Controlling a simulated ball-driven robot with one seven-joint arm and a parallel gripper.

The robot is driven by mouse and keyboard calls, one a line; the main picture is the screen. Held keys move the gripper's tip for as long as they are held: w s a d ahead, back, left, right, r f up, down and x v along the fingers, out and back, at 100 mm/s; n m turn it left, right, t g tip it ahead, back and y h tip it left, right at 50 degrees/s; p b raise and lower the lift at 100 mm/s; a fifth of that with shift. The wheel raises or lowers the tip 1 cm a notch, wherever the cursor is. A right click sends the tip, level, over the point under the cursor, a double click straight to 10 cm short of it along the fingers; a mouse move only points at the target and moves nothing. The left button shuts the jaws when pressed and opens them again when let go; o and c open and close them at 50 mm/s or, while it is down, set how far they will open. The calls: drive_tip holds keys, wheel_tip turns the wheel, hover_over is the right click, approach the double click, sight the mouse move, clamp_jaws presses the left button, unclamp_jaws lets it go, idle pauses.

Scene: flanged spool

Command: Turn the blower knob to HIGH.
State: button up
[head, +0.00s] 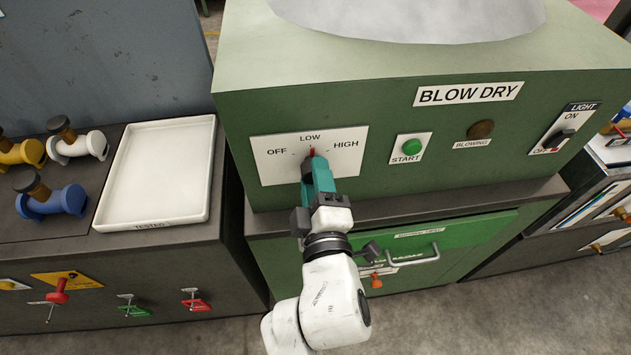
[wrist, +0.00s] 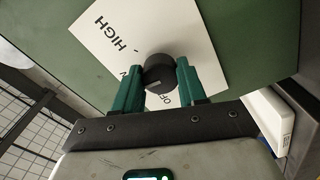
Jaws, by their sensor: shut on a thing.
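The blower knob is a dark round knob (wrist: 159,70) on a white dial plate marked OFF, LOW and HIGH (head: 269,168). In the head view, only a small red part of the knob (head: 312,152) shows above the fingertips, just under LOW. It looks to point up towards LOW, but the fingers hide most of it. My gripper (head: 314,163) has green fingers and reaches the plate from below. In the wrist view, the two fingers of my gripper (wrist: 160,76) stand on either side of the knob, shut on it.
The green BLOW DRY cabinet (head: 380,106) carries a green START button (head: 412,146), a BLOWING lamp (head: 481,129) and a LIGHT switch (head: 562,137) to the right. A drawer handle (head: 412,257) sticks out below.

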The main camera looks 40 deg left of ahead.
drive_tip(key=m+b, duration=0.1)
drive_tip(key=m, duration=0.2)
drive_tip(key=m+b, duration=0.2)
drive_tip(key=m, duration=0.2)
drive_tip(key=m+b, duration=0.1)
drive_tip(key=m, duration=0.2)
drive_tip(key=shift+f, duration=0.25)
drive_tip(key=shift+m, duration=0.5)
drive_tip(key=o, duration=1.1)
drive_tip(key=shift+r, duration=0.15)
drive_tip(key=shift+c, duration=0.2)
drive_tip(key=shift+s+d, duration=0.1)
drive_tip(key=b+v, duration=0.1)
drive_tip(key=v, duration=0.9)
drive_tip(key=shift+s+d, duration=0.15)
drive_tip(key=shift+s, duration=0.1)
